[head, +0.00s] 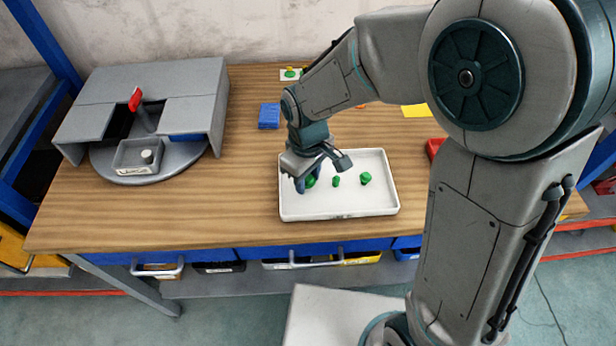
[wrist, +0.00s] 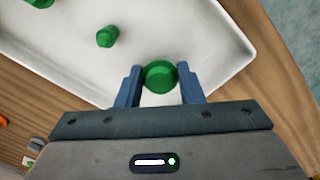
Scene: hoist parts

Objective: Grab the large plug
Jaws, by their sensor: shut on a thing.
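A white tray (head: 340,207) lies on the wooden table and holds several green plugs. The large plug (wrist: 160,77) is round and green and sits between the two blue fingers of my gripper (wrist: 160,88) in the wrist view. The fingers touch it on both sides. In the head view my gripper (head: 305,184) is low over the left part of the tray, and the large plug (head: 310,181) is partly hidden by it. A small plug (head: 336,181) stands in the tray's middle, and it also shows in the wrist view (wrist: 107,37). Another green plug (head: 366,178) is to the right.
A grey fixture (head: 150,110) with a round base and a red-topped lever stands at the left of the table. A blue block (head: 269,116) lies behind the tray. A red item (head: 436,147) is right of the tray. The table between fixture and tray is clear.

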